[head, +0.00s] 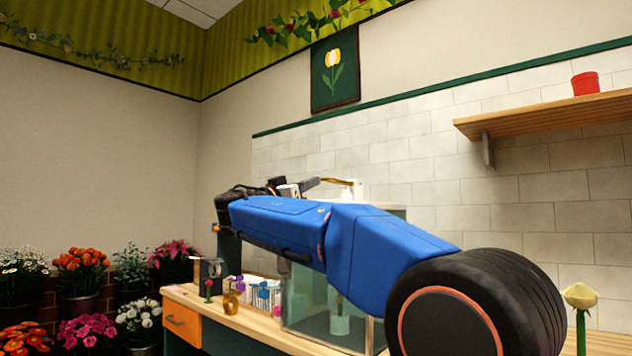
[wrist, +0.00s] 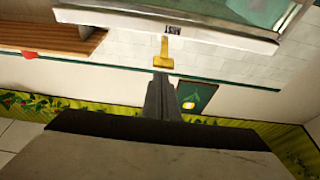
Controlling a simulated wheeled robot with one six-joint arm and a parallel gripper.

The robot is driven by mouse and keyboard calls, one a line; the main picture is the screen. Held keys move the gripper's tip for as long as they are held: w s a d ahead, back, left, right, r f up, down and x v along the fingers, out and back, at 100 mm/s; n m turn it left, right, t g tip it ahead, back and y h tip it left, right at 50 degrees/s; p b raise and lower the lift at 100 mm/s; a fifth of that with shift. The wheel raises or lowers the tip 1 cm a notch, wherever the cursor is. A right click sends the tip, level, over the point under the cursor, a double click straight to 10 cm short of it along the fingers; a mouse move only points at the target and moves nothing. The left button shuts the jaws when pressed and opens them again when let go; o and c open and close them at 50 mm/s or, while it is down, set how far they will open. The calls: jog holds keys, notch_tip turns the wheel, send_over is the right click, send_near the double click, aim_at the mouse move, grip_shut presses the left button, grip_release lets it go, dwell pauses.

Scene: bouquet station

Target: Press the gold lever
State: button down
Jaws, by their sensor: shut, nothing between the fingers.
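The gold lever (wrist: 164,54) sticks out from the pale front edge of a glass-panelled unit (wrist: 215,37) in the wrist view, beside a small dark label. The wrist view is upside down. My gripper (wrist: 161,76) is shut and empty, its tips in line with the lever's wide end in the picture. I cannot tell whether they touch. In the head view my gripper (head: 313,184) is small, beyond my blue arm, and a thin gold piece (head: 338,180) that looks like the lever shows just right of it. My arm hides much of the unit.
Below my arm stands a glass case (head: 310,318) on the wooden counter (head: 245,328). Small bottles and a rose stand left of it. A wall shelf (head: 560,114) holds a red pot (head: 586,84). Potted flowers (head: 82,272) fill the lower left.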

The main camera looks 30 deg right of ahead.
jog(key=a+f, duration=0.1)
jog(key=s+a+f, duration=0.1)
jog(key=a, duration=0.1)
jog(key=a+f, duration=0.1)
jog(key=shift+s+a, duration=0.25)
jog(key=shift+s, duration=0.1)
jog(key=shift+f, duration=0.1)
dwell(1.2)
jog(key=s+d+f+n+g+y, duration=0.1)
jog(key=s+d+f+n+y, duration=0.3)
jog(key=f, duration=0.6)
jog(key=s+f+n+y, duration=0.25)
jog(key=s+f, duration=0.35)
jog(key=f, duration=0.3)
jog(key=s+d+f+n+g+y, duration=0.1)
jog(key=s+f+n+y, duration=0.3)
jog(key=f, duration=0.6)
jog(key=s+a+f+n+y, duration=0.1)
jog(key=s+a+f+y, duration=0.4)
jog(key=s+f, duration=0.5)
jog(key=s+a+f+n+y, duration=0.2)
jog(key=s+a+f+y, duration=0.3)
jog(key=f, duration=1.2)
jog(key=s+a, duration=0.4)
jog(key=s, duration=0.1)
jog(key=shift+s+a+g, duration=0.3)
jog(key=shift+s, duration=0.05)
